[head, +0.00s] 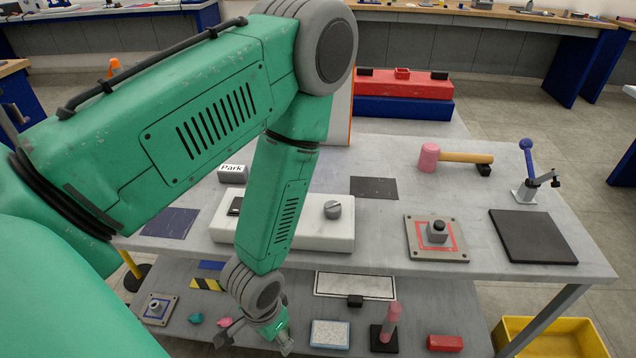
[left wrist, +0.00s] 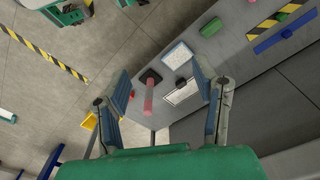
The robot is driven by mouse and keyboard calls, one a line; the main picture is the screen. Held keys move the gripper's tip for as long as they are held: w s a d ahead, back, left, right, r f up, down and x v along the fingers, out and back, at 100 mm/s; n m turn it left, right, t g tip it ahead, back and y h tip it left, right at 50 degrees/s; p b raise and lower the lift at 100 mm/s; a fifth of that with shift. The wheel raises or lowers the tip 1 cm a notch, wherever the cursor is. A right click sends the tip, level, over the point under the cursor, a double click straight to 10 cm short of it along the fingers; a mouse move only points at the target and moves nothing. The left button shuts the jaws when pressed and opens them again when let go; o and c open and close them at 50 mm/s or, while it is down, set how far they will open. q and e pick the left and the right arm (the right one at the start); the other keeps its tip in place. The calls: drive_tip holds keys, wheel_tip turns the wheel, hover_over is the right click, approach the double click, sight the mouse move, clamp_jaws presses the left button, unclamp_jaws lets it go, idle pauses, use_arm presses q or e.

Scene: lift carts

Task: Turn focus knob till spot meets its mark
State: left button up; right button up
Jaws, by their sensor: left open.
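A grey round knob (head: 333,209) sits on top of a long white box (head: 290,236) on the grey table. My left arm crosses in front of this box and hides part of it. My left gripper (head: 284,338) hangs below and in front of the table's near edge, beside the lower shelf and apart from the knob. In the left wrist view its two fingers (left wrist: 161,72) are spread, with nothing held between them. No light spot or mark can be made out. A white upright panel with an orange edge (head: 341,112) is mostly hidden behind my arm. My right gripper is not in view.
The lower shelf (head: 420,300) holds several small items.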

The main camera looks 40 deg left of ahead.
use_arm(q)
drive_tip(key=w+r+p, duration=0.5)
drive_tip(key=w+r, duration=0.4)
drive_tip(key=w, duration=0.1)
wheel_tip(320, 180, up, 19)
drive_tip(key=n+p, duration=0.2)
drive_tip(key=p, duration=0.1)
hover_over(333, 204)
wheel_tip(333, 204, down, 14)
drive_tip(key=shift+p, duration=0.7)
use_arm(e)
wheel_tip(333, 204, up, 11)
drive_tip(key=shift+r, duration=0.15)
use_arm(q)
drive_tip(key=shift+s, duration=0.1)
drive_tip(key=c, duration=1.1)
